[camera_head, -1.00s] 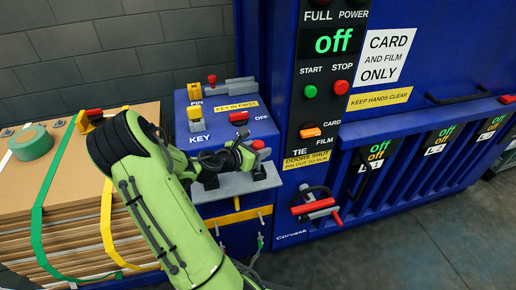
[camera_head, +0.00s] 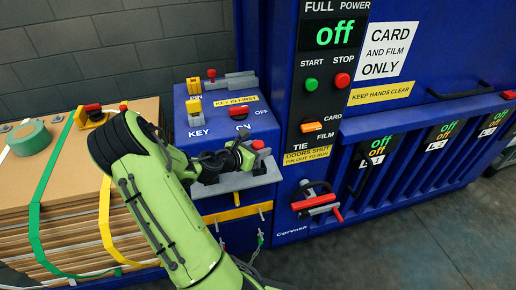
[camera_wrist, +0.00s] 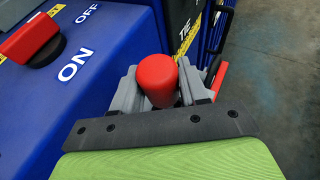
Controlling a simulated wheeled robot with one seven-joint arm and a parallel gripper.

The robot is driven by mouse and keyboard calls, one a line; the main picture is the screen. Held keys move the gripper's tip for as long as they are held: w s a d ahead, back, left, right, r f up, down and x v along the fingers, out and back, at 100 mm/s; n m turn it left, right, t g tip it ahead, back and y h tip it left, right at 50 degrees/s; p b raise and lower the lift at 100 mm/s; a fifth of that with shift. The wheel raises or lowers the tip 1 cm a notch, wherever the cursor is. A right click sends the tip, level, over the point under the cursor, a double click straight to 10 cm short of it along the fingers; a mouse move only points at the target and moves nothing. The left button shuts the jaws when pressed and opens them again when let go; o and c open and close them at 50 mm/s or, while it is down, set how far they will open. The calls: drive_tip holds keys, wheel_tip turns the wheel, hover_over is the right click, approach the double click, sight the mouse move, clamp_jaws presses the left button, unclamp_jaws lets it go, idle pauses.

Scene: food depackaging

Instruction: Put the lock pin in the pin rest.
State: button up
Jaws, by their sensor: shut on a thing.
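The lock pin shows as a red rounded knob (camera_wrist: 158,80) between the two grey fingers of my gripper (camera_wrist: 157,96) in the wrist view. In the head view the red knob (camera_head: 258,144) sits at the tip of my gripper (camera_head: 247,156), over the grey ledge (camera_head: 232,185) on the front of the blue key box.
The red rotary switch (camera_head: 239,112) is on the box top, left of my gripper in the wrist view. A yellow key block (camera_head: 196,117) and a bolt with a red knob (camera_head: 211,73) are further back. The blue baler stands right; strapped cardboard (camera_head: 85,200) stands left.

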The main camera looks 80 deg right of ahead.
drive_tip(key=shift+f, duration=0.25)
drive_tip(key=o, duration=1.2)
drive_tip(key=p+v, duration=0.2)
drive_tip(key=v, duration=1.4)
drive_tip(key=shift+d, duration=0.1)
